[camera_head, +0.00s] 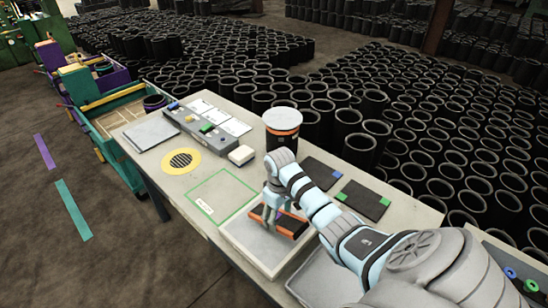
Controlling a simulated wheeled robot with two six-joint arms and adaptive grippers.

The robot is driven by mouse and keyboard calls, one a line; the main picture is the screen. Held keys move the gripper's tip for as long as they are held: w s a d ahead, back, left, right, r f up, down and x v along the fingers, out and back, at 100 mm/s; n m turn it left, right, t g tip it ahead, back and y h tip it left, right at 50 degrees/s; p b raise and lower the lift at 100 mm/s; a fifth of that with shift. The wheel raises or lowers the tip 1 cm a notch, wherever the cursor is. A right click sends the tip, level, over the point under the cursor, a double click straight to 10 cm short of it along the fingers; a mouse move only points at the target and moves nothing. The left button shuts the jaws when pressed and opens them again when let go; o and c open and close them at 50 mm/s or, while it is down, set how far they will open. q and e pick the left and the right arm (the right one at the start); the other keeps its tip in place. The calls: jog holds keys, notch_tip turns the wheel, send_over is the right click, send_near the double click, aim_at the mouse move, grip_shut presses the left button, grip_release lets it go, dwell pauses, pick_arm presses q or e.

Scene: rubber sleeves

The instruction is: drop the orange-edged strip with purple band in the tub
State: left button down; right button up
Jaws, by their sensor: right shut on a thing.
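My right gripper (273,212) comes in from the lower right and is shut on a dark strip with orange edges (291,225). I cannot make out its purple band at this size. The strip is over a shallow pale tub (246,249) at the table's front edge. I cannot tell whether the strip touches the tub's floor. The gripper and arm hide part of the tub's far side. My left gripper is not in view.
A dark roll with an orange band (283,125) stands behind the gripper. Dark pads with green and blue tabs (363,199) lie to the right. A green outlined square (222,198) is bare, left of the tub. Another pale tray (322,280) sits beneath my arm.

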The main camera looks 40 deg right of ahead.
jog(key=shift+w+f, duration=0.15)
jog(key=shift+f, duration=0.95)
jog(key=shift+f, duration=0.1)
jog(key=o, duration=1.3)
jog(key=shift+c, duration=0.2)
